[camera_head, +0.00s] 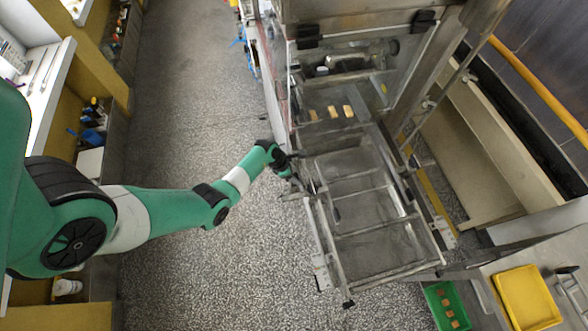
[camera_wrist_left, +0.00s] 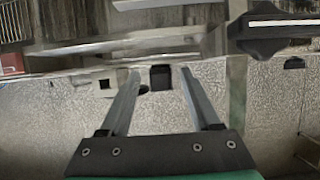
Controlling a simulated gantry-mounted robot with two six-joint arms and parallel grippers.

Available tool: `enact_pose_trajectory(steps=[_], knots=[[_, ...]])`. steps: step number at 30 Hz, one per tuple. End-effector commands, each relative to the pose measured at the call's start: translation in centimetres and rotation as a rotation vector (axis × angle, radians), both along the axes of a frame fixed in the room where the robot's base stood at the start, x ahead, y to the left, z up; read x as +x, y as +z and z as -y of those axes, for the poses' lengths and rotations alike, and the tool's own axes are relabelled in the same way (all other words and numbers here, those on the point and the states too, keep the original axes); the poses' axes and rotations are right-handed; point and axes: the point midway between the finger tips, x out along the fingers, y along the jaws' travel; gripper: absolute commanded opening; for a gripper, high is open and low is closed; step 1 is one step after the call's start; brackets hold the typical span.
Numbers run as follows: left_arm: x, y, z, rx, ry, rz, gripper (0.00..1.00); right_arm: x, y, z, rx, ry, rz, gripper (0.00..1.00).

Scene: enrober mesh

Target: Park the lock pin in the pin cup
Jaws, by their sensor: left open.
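My left gripper (camera_head: 290,170) is at the left side of the enrober's mesh frame (camera_head: 385,270), near its upper left corner. In the left wrist view the two fingers of my left gripper (camera_wrist_left: 160,72) are apart, with nothing held between them. A small black block-like part (camera_wrist_left: 161,78) shows between the fingertips; I cannot tell whether it is the pin cup or part of the lock pin. A black knob-like part (camera_wrist_left: 265,33) is at upper right. I cannot make out the lock pin for certain. My right gripper is not in view.
The enrober's clear cover (camera_head: 365,65) stands above the mesh, with several small biscuit-coloured pieces (camera_head: 330,112) under it. A green crate (camera_head: 430,300) and a yellow tray (camera_head: 528,297) are at lower right. Speckled floor (camera_head: 200,270) is open left of the machine.

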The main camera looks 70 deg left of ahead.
Motion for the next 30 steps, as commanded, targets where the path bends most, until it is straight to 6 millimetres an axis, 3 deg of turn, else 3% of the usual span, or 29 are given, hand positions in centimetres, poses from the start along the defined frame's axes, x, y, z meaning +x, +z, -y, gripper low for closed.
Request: enact_pose_trajectory(steps=[5,12,18,30], knots=[[-0.6,1.7,-0.1,0.0,0.001,0.001,0.64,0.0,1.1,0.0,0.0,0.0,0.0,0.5],[-2.7,7.0,-0.4,0.002,0.003,0.003,0.64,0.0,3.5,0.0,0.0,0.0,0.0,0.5],[-4.1,10.1,-0.5,0.001,0.002,0.002,0.64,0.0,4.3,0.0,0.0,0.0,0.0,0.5],[-4.4,10.7,-0.5,0.0,0.0,0.0,0.64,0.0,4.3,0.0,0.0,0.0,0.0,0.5]])
